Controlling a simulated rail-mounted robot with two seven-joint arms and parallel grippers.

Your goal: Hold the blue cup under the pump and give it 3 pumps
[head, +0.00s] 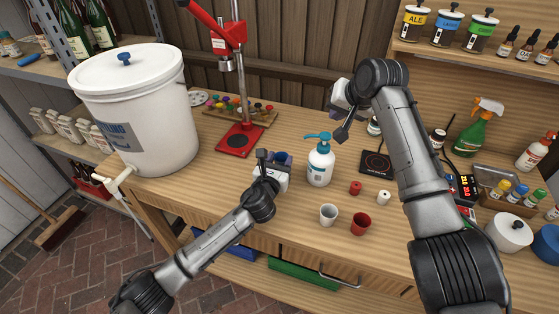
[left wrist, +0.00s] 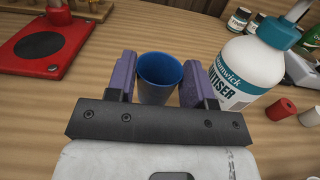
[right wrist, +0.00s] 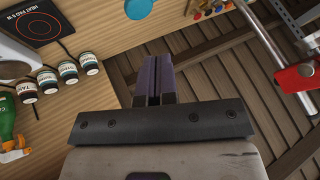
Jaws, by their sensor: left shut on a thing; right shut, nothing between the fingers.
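The pump bottle (head: 320,163), white with a teal pump head (head: 318,136) and teal label band, stands upright on the wooden bench. The blue cup (left wrist: 160,76) is between the fingers of my left gripper (left wrist: 162,80), which is shut on it. In the head view my left gripper (head: 270,165) is just left of the bottle and hides most of the cup. The cup looks upright. My right gripper (head: 343,130) is shut and empty, above and to the right of the pump head. In the right wrist view, its fingers (right wrist: 160,75) are together, and the teal pump head (right wrist: 138,9) shows at the top edge.
A red bottle-capper stand (head: 240,139) is behind left. A black hot plate (head: 377,164) lies right of the bottle. A large white bucket (head: 140,110) is far left.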

